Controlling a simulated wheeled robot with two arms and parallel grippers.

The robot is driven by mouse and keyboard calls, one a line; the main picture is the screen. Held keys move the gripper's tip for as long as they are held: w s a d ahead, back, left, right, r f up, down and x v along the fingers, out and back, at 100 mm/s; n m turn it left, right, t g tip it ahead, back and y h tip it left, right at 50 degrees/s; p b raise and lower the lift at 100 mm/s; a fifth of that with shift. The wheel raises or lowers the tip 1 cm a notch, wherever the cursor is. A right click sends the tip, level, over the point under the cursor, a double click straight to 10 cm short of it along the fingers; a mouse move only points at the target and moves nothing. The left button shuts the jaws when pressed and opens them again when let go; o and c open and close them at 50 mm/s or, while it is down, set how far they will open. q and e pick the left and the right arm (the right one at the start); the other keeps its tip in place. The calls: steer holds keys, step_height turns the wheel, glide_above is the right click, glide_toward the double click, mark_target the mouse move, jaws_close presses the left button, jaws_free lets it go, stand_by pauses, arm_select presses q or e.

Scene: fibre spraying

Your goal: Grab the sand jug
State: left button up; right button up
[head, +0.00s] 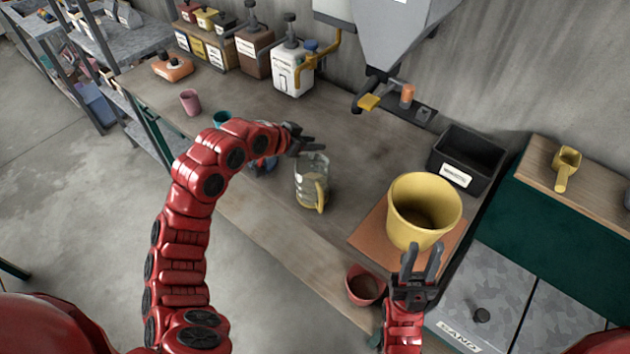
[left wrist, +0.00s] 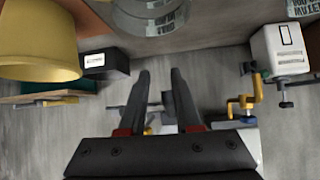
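A clear jug with a yellow handle (head: 308,182) stands on the workbench (head: 250,205), left of the yellow bucket; I take it for the sand jug, but I cannot read a label on it. My left gripper (head: 308,140) is open just beyond and above the jug's rim, apart from it as far as I can tell. In the left wrist view its fingers (left wrist: 160,78) are spread with nothing between them. My right gripper (head: 422,262) is open and empty in front of the yellow bucket (head: 405,215).
The yellow bucket stands on an orange-brown board (head: 368,237), with a black bin (head: 470,160) behind it. A reddish bowl (head: 365,286) is near the front edge. A grey hopper (head: 385,35) hangs at the back. White container (head: 293,68) and other containers line the wall.

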arm_select(q)
steer(key=s+a+m+g+y+p, duration=0.1)
steer(key=s+m+g+y, duration=0.15)
steer(key=s, duration=0.25)
steer(key=s+a+m+g+y, duration=0.1)
steer(key=s+g, duration=0.2)
steer(key=s, duration=0.2)
steer(key=b, duration=0.1)
glide_above(320, 205)
steer(key=a, duration=0.2)
step_height(320, 205, down, 9)
steer(key=p+x, duration=0.1)
steer(key=x, duration=0.1)
steer(key=p+x, duration=0.1)
steer(key=x, duration=0.1)
steer(key=s+p+x, duration=0.1)
steer(key=p+x, duration=0.1)
steer(key=shift+d, duration=0.15)
steer(key=shift+w+d+f, duration=0.1)
steer(key=shift+w+f, duration=0.1)
steer(key=shift+f, duration=0.45)
steer(key=shift+c, duration=0.2)
jaws_close()
steer(key=shift+w+r+h, duration=0.1)
steer(key=shift+h, duration=0.15)
